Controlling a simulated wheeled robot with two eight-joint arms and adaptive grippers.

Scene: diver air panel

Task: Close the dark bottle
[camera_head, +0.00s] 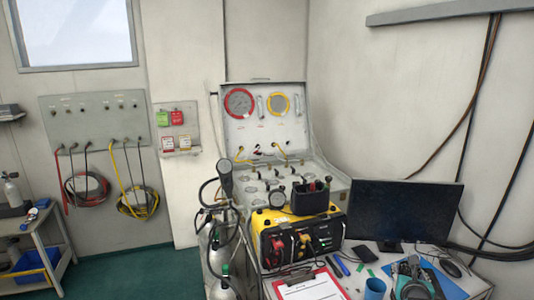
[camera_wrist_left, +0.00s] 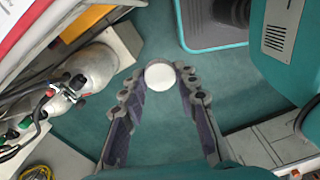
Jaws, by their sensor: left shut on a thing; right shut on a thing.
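In the left wrist view my left gripper (camera_wrist_left: 160,82) has its fingertips closed around a white round thing (camera_wrist_left: 160,76), seen end-on. It looks like a cap or lid, but I cannot tell for sure. I cannot pick out the dark bottle in either view. My left gripper does not show in the head view.
A black monitor (camera_head: 405,212) stands on the desk, with a mouse (camera_head: 451,267), a blue cup (camera_head: 375,289) and a red clipboard (camera_head: 309,286) near it. A yellow case (camera_head: 300,232) and gas cylinders (camera_head: 221,260) stand left. Open floor (camera_wrist_left: 85,130) lies below my left gripper.

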